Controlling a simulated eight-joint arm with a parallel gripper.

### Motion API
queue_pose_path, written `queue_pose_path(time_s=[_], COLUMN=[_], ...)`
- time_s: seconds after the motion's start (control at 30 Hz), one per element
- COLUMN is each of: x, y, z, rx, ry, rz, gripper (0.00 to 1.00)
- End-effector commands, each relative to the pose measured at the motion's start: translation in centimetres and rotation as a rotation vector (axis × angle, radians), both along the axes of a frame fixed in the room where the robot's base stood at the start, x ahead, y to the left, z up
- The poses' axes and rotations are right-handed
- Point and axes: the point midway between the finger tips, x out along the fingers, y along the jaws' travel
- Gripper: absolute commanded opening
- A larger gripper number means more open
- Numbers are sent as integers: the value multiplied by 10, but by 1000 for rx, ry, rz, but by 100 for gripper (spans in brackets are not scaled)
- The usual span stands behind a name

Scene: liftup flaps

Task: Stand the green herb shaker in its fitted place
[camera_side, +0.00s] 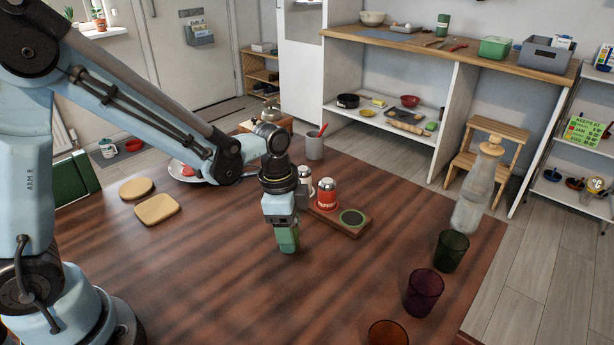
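My gripper (286,222) points straight down near the middle of the table, shut on the green herb shaker (288,241). The shaker is upright. Its upper part is hidden by the fingers, and I cannot tell whether its base touches the table. To the right lies a dark wooden rack (327,221). A red shaker (326,194) with a metal top stands in it, and a pale shaker (304,178) behind is partly hidden by my gripper. The rack's near right end has an empty round place (352,217) with a green marking.
A glass bottle with a cork (475,187) stands at the table's right. Green (450,251), purple (423,292) and amber (387,334) glasses line the right front. A grey cup (314,147) stands behind the rack. The table's front middle is clear.

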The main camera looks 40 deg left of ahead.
Motion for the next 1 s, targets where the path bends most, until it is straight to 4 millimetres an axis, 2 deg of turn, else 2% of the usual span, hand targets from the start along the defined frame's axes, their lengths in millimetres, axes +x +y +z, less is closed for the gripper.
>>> queue_pose_path(time_s=[0.03,0.2,0.3,0.67,0.83,0.97,1.0], x=[0,0,0,0,0,-1,-9], y=[0,0,0,0,0,-1,-11], z=[0,0,0,5,21,45,49], rx=[0,0,0,0,0,0,0], ry=[0,0,0,0,0,0,0], rz=[0,0,0,0,0,-1,-7], gripper=[50,24,12,12,12,12,12])
